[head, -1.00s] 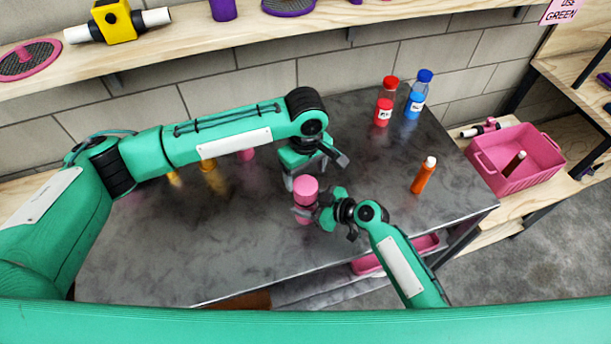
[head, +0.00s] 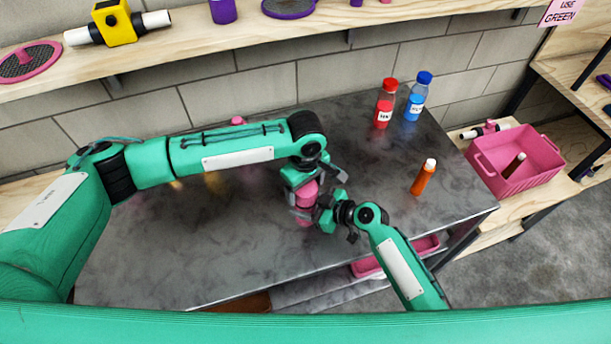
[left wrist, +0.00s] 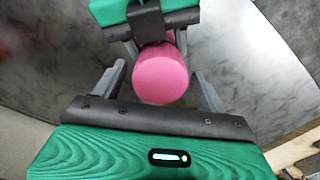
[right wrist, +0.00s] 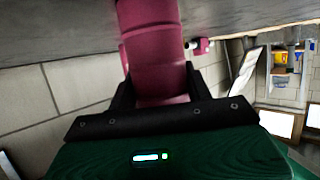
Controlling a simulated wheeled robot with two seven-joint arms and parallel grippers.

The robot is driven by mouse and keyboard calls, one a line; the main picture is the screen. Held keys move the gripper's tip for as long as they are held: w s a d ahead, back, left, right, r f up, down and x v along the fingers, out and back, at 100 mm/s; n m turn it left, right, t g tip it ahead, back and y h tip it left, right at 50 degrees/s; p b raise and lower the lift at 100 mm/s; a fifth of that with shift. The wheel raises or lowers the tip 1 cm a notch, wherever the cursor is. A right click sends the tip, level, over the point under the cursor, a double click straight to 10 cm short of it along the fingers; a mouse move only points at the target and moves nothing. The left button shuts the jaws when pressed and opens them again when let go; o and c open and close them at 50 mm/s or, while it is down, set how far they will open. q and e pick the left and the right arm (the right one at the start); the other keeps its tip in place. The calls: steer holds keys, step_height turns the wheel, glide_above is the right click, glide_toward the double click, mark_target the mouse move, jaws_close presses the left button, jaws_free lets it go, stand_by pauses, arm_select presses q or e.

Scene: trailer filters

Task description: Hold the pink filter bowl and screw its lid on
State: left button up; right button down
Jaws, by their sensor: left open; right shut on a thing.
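The pink filter bowl (head: 304,217) stands upright near the middle of the dark metal table, with its pink lid (head: 308,190) on top; how tightly it sits cannot be told. My right gripper (head: 318,212) is shut on the bowl from the right side; the pink body (right wrist: 152,50) shows between its fingers in the right wrist view. My left gripper (head: 314,180) is open, pointing down over the lid. In the left wrist view the round pink top (left wrist: 160,80) lies between its spread fingers, with gaps on both sides.
A red bottle (head: 384,105) and a blue bottle (head: 415,100) stand at the table's back right. An orange tube (head: 424,177) stands at the right. A pink crate (head: 520,162) sits on the side shelf. The table's front left is clear.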

arm_select(q)
steer(key=shift+f, duration=0.9)
steer(key=c, duration=1)
steer(key=shift+m, duration=1.7)
steer(key=o, duration=1.1)
